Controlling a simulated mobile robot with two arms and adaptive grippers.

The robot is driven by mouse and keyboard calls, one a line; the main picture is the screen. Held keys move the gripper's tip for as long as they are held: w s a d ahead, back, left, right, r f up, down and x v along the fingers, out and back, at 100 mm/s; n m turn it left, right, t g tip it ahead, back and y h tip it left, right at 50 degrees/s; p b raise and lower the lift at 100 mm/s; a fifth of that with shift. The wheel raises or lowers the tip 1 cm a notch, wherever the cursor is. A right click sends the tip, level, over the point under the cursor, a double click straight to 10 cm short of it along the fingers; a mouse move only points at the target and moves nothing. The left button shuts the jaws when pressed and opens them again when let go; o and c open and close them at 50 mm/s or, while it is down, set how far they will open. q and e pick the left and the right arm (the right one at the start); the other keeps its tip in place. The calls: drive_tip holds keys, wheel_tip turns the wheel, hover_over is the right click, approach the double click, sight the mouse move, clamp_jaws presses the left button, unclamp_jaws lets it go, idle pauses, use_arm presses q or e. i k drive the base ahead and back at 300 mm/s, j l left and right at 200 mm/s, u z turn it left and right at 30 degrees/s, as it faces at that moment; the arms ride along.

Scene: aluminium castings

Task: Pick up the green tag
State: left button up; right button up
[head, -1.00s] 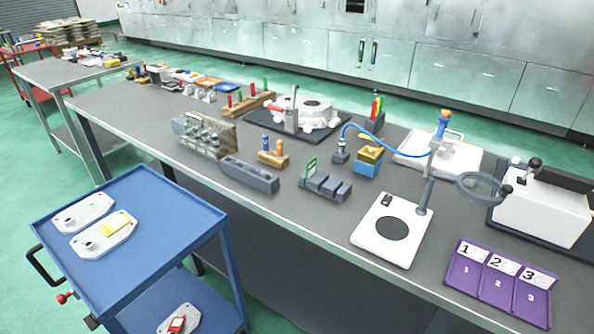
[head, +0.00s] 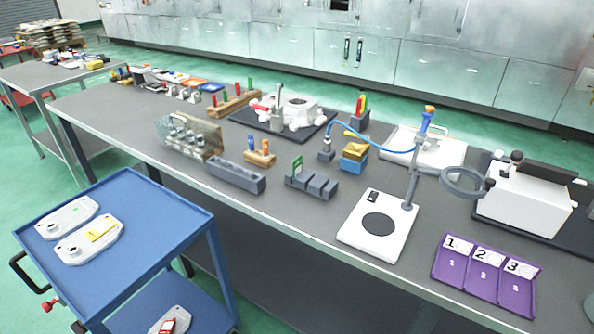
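A green tag (head: 297,166) stands upright in the left end of a dark grey slotted block (head: 318,186) near the middle of the long grey workbench. Its face carries pale marks too small to read. Neither of my grippers is in the head view.
The long bench (head: 130,128) holds a grey holed block (head: 237,176), a white plate with a magnifier (head: 378,224), a purple numbered tray (head: 484,274) and a casting on a dark mat (head: 300,113). A blue cart (head: 150,225) stands in front at left.

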sight(297, 163)
drive_tip(key=i+j, duration=0.1)
drive_tip(key=j, duration=0.3)
drive_tip(key=j+u, duration=0.1)
drive_tip(key=j, duration=0.3)
drive_tip(key=i+j, duration=0.15)
drive_tip(key=j, duration=0.25)
drive_tip(key=i+j, duration=0.1)
drive_tip(key=j, duration=0.3)
drive_tip(key=u, duration=0.05)
